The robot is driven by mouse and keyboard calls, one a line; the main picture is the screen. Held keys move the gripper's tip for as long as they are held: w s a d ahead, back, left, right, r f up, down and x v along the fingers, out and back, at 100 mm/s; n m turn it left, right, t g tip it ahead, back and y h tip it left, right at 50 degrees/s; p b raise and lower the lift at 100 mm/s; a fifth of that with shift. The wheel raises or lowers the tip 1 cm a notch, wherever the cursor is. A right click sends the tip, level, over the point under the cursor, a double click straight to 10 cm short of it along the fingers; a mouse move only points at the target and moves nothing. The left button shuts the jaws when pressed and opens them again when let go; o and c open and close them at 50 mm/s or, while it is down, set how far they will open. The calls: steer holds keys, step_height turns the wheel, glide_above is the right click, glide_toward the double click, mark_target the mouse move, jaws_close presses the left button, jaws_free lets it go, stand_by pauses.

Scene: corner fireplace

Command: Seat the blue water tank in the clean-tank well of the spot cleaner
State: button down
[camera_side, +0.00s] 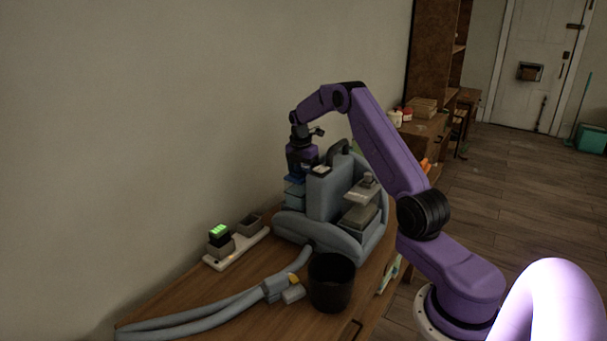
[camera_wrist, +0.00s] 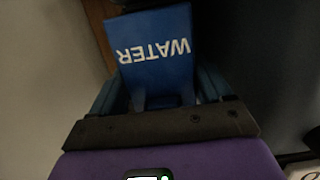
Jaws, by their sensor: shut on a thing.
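The blue water tank (camera_wrist: 155,48) fills the upper middle of the wrist view, with "WATER" in white lettering upside down. My gripper (camera_wrist: 164,92) is shut on it, a finger on each side of its narrower near part. In the side view my gripper (camera_side: 298,172) points down at the left end of the grey-blue spot cleaner (camera_side: 325,198), and the tank (camera_side: 293,188) shows small and dark below it. The clean-tank well is hidden there, and I cannot tell whether the tank is above it or partly in it.
The cleaner's handle (camera_side: 340,150) rises close to the right of my gripper. A charger strip (camera_side: 237,249) stands at left. The wall is close behind.

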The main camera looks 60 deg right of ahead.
steer(key=shift+f, duration=0.1)
jaws_free()
